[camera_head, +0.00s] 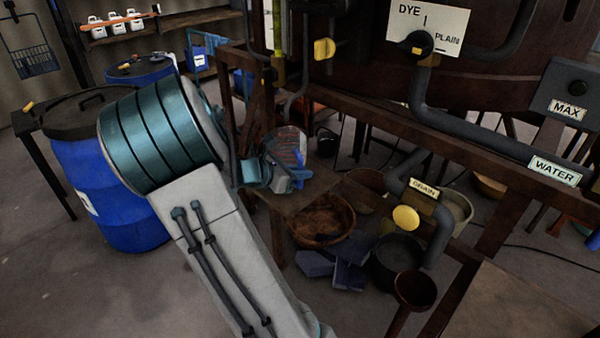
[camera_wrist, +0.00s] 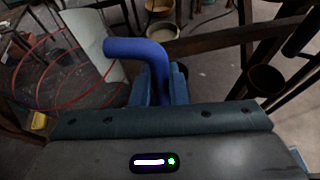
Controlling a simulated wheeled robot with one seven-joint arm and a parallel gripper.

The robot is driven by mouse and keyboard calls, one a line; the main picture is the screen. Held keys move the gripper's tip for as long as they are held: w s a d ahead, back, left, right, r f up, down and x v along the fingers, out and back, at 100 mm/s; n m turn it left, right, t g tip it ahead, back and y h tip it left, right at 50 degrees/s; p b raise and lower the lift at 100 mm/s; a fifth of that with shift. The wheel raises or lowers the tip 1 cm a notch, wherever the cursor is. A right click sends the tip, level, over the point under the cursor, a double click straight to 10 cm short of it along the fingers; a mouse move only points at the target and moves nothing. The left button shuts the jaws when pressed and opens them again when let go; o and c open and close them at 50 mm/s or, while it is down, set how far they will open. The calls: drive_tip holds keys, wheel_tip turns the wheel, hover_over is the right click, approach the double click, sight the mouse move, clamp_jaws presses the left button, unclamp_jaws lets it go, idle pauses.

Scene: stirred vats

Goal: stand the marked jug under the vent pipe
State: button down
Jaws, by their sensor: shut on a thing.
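A clear jug (camera_head: 290,143) with reddish marks and a blue handle is held up beside the wooden frame in the head view. In the wrist view the jug (camera_wrist: 62,75) shows at the left with red rings around its see-through wall, and its blue handle (camera_wrist: 137,48) runs between the fingers. My gripper (camera_head: 268,174) is shut on the handle; its fingers also show in the wrist view (camera_wrist: 160,88). I cannot tell whether the jug touches the wooden shelf behind it. A thin dark pipe (camera_head: 292,105) hangs above the jug; no vent label is readable.
A wooden frame (camera_head: 455,140) carries the vat and pipes labelled DRAIN (camera_head: 424,189) and WATER (camera_head: 555,170). A brown bowl (camera_head: 321,220), a dark pot (camera_head: 397,262) and a funnel (camera_head: 414,290) crowd the floor below. A blue drum (camera_head: 105,190) stands left.

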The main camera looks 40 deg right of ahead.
drive_tip(key=shift+f, duration=0.2)
drive_tip(key=c, duration=1.4)
unclamp_jaws()
drive_tip(key=shift+c, duration=0.2)
